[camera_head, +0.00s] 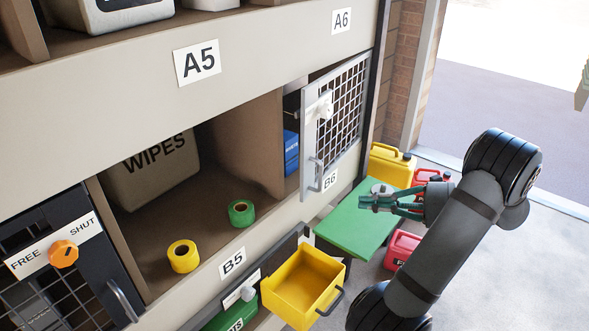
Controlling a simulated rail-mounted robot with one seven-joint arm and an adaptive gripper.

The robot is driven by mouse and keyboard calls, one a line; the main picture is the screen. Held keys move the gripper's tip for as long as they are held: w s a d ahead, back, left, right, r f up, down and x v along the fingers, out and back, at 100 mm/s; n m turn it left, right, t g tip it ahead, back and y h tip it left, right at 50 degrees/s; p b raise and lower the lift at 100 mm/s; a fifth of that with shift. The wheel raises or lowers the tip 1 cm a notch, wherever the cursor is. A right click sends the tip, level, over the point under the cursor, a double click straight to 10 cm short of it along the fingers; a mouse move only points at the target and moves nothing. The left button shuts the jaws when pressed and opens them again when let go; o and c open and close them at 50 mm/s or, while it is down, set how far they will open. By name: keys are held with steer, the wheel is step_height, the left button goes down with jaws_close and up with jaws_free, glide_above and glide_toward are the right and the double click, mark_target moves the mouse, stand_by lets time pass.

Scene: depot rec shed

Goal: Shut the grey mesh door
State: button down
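The grey mesh door (343,108) stands ajar at compartment B6, on the right of the shelf unit. Its left edge is swung out from the opening, with a gap there. A grey bar handle (315,176) is low on its left side, and a white latch piece (326,105) is higher up. A blue box (291,152) shows inside through the gap. My gripper (368,203), with green fingers, is to the right of and below the door, over a green surface. It is apart from the door and holds nothing that I can see. Its finger spacing is unclear.
A yellow drawer (300,282) juts out below B5. A green-topped table (350,236) stands below the door. A yellow can (390,166) and red cans (402,247) stand near my arm. A dark mesh door (75,270) is at the left. Open floor lies right.

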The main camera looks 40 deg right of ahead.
step_height(320, 180, up, 2)
steer(key=w+t, duration=0.2)
steer(key=n+t+h+p, duration=0.2)
steer(key=n+p, duration=0.1)
steer(key=n, duration=0.4)
glide_toward(304, 152)
steer(key=x, duration=0.6)
steer(key=shift+w, duration=0.4)
